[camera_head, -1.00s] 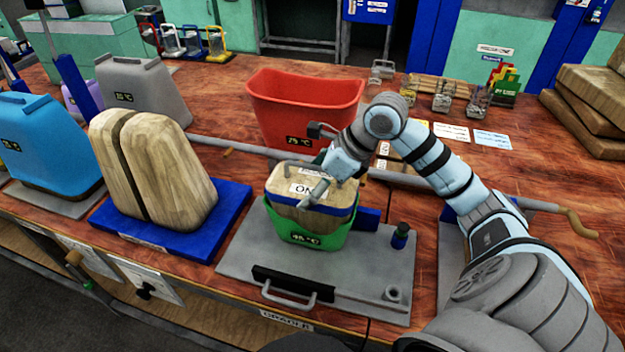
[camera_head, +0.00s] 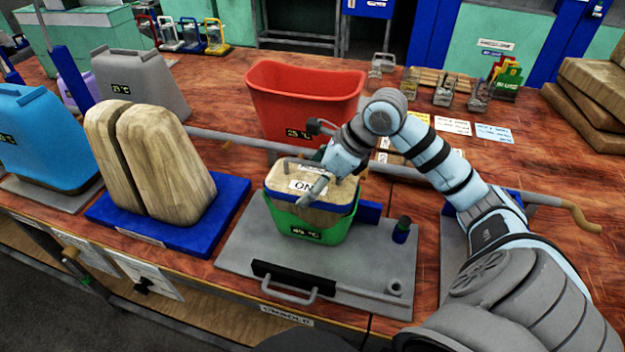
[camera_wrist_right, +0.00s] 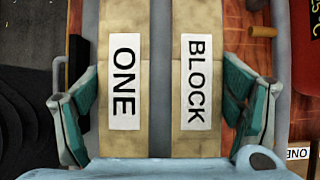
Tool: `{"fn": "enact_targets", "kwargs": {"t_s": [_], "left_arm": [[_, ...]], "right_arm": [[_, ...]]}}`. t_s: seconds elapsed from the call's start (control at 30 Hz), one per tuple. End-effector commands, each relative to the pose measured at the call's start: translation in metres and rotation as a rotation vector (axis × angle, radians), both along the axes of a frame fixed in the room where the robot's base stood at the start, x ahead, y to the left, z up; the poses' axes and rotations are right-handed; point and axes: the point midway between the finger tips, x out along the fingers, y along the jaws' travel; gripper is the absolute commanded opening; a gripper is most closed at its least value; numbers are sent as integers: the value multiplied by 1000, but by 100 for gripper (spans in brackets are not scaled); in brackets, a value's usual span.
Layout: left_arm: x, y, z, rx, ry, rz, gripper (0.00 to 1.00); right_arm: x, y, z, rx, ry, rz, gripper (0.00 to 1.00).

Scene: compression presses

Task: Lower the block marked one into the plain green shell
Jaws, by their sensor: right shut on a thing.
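The shell bears a 45 °C display and stands on a grey plate. My right gripper (camera_head: 322,178) is shut on the block at its top. In the right wrist view, the labels ONE and BLOCK show on the block (camera_wrist_right: 160,80), between the two fingers. How deep the block rests inside is hidden by the shell's wall. My left gripper is not in view.
A red shell (camera_head: 303,105) stands behind the green one. A split wooden form (camera_head: 165,165) on a blue base (camera_head: 215,215) is at left, with blue and grey shells beyond. A black-fronted handle (camera_head: 290,285) lies in front; a small dark knob (camera_head: 402,230) is at right.

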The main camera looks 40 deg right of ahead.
Motion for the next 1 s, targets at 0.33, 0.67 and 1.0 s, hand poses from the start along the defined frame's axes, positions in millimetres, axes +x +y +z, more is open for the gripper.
{"fn": "enact_targets", "kwargs": {"t_s": [0.33, 0.67, 1.0], "left_arm": [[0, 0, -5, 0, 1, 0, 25], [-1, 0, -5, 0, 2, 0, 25], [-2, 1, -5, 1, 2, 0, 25]], "right_arm": [[0, 0, -5, 0, -2, 0, 24], [0, 0, -5, 1, -1, 0, 100], [-15, -13, 23, -9, 0, -1, 100]]}}
